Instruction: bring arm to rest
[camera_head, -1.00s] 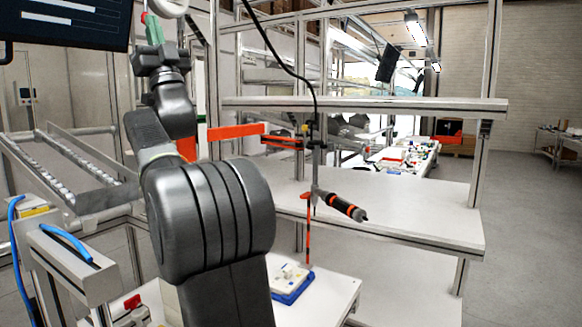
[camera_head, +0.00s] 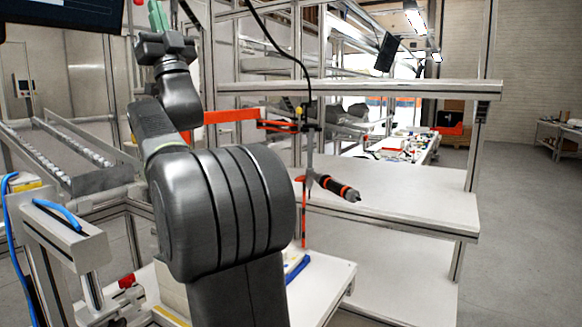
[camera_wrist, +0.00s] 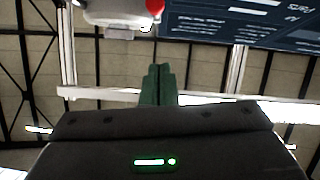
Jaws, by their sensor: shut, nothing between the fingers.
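My gripper (camera_wrist: 158,72) shows in the wrist view with its two dark green fingers pressed together and nothing between them. It points up toward the ceiling. In the head view the green gripper (camera_head: 156,16) stands raised at the top left, above my folded grey arm, and its tips are near the top edge of the picture. No helmet shell can be made out.
A dark screen (camera_head: 62,20) hangs at the upper left; the wrist view shows a screen (camera_wrist: 240,22) close by. A hanging screwdriver (camera_head: 338,188) and orange bar (camera_head: 230,116) are right of my arm. White shelves (camera_head: 390,205) stand at right; open floor (camera_head: 525,240) lies beyond.

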